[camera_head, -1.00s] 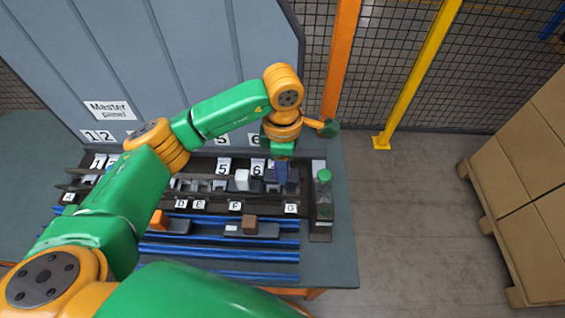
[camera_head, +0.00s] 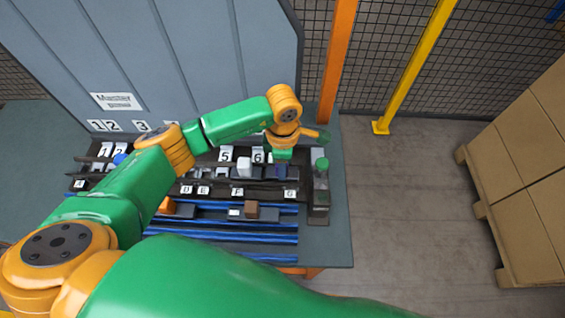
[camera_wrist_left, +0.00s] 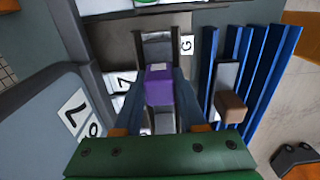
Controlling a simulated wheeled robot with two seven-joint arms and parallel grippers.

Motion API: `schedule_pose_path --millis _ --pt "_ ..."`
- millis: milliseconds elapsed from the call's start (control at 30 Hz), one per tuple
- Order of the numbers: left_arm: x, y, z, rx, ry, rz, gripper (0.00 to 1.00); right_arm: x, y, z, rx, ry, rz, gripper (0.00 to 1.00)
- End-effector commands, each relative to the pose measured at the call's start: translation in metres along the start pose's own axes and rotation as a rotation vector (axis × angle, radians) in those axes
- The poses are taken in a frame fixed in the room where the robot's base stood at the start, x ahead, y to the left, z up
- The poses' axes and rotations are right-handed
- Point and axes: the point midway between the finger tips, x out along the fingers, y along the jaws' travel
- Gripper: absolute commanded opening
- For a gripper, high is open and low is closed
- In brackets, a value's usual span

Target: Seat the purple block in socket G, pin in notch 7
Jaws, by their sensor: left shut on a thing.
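My left gripper (camera_wrist_left: 160,108) is shut on the purple block (camera_wrist_left: 160,88), which sits between its two fingers in the left wrist view. In the head view the left gripper (camera_head: 283,158) points down over the right end of the rack, behind the G label (camera_head: 291,194); the block is hardly visible there. In the wrist view the G label (camera_wrist_left: 186,45) is beside a dark channel with a grey upright frame (camera_wrist_left: 158,48) just beyond the block. A 7 label (camera_wrist_left: 123,80) is left of the block. I cannot tell whether the block touches the socket, and its pin is hidden.
A post with a green cap (camera_head: 321,170) stands right of the gripper. A grey panel (camera_head: 200,60) stands at the back.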

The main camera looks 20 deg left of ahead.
Motion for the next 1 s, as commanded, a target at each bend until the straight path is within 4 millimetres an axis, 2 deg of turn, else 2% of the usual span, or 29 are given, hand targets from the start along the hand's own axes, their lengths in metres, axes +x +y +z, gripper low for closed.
schedule_pose_path --millis 67,333,367,467,500,800,867,1000 --pt "0.006 0.000 0.000 0.000 0.000 0.001 0.00 0.006 0.000 0.001 0.000 0.000 0.000 0.75" --pt "0.005 0.000 0.000 0.000 0.000 0.001 0.00 0.005 -0.001 0.000 -0.001 0.000 -0.001 0.75" --pt "0.005 0.000 0.000 -0.001 0.000 0.001 0.45 0.005 -0.001 0.000 -0.001 0.000 -0.001 0.75" --pt "0.005 0.000 0.000 -0.001 0.000 0.001 0.72 0.005 -0.001 0.000 -0.001 0.000 -0.001 0.75" --pt "0.005 0.000 0.000 0.000 0.000 0.001 0.75 0.005 -0.001 0.000 -0.001 0.000 -0.001 0.75" --pt "0.001 0.001 0.000 -0.001 -0.001 0.002 0.75 0.007 -0.002 0.000 0.000 0.001 -0.002 0.75" --pt "-0.007 0.001 0.001 -0.001 -0.003 0.004 0.75 0.011 -0.002 0.001 0.000 0.001 -0.002 0.75" --pt "-0.038 0.001 0.001 0.001 -0.002 0.006 0.75 0.021 -0.002 0.001 0.000 0.001 -0.002 0.75"
